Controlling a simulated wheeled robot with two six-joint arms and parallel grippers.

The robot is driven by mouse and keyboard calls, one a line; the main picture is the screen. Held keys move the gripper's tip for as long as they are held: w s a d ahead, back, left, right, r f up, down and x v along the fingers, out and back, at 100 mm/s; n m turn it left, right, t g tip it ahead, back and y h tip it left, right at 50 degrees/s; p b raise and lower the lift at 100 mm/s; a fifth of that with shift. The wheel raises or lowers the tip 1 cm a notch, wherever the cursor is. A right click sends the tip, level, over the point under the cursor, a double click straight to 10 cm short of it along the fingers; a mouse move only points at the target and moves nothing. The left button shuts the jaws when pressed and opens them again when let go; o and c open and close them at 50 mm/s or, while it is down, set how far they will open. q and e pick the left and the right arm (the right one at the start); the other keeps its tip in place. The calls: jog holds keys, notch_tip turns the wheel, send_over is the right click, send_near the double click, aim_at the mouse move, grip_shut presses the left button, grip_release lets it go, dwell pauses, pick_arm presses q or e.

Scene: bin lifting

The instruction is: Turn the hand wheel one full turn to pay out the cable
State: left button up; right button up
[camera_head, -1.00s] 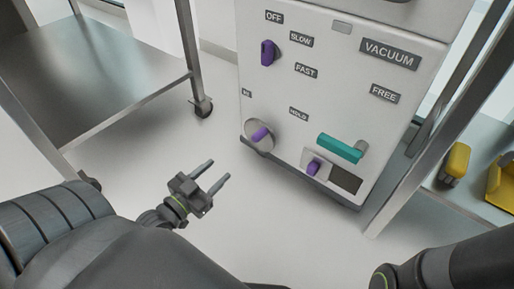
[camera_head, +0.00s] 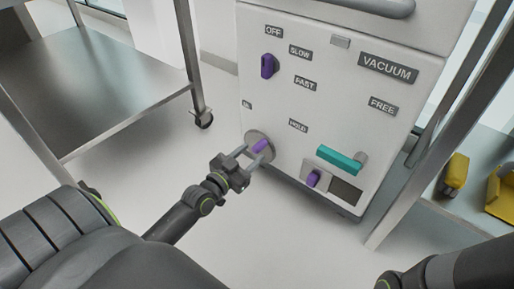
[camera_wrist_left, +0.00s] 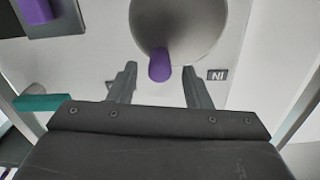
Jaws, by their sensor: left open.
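A grey round disc (camera_head: 252,136) with a purple peg handle (camera_head: 260,146) sits low on the left of the white VACUUM panel. It is the most wheel-like part I see. My left gripper (camera_head: 254,155) is open in front of it, fingers pointing at the panel. In the left wrist view the disc (camera_wrist_left: 178,28) is at the top, and its purple peg (camera_wrist_left: 159,64) appears between the two open fingertips, with gaps on both sides. I cannot tell how deep the peg sits between them. My right gripper is out of view; only part of that arm shows.
The white panel (camera_head: 345,105) also carries a purple switch (camera_head: 268,66), a teal lever (camera_head: 341,158) and a lower purple knob (camera_head: 313,178). A metal cart (camera_head: 110,80) stands left. Yellow items (camera_head: 455,173) lie on a shelf at right. The floor in front is clear.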

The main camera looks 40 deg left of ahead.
aim_at(254, 146)
pick_arm(q)
jog(key=shift+w+d, duration=0.2)
jog(key=shift+w, duration=1.7)
jog(key=shift+c, duration=0.4)
grip_shut()
jog(key=shift+a, duration=0.1)
jog(key=shift+a+r+n, duration=0.15)
jog(key=shift+a+n, duration=0.1)
jog(key=shift+n, duration=0.4)
jog(key=shift+a+r+n, duration=0.1)
jog(key=shift+a+n, duration=0.1)
jog(key=shift+n, duration=0.45)
jog(key=shift+a+n, duration=0.35)
jog(key=shift+n, duration=0.45)
jog(key=shift+a+n, duration=0.3)
jog(key=shift+n, duration=0.5)
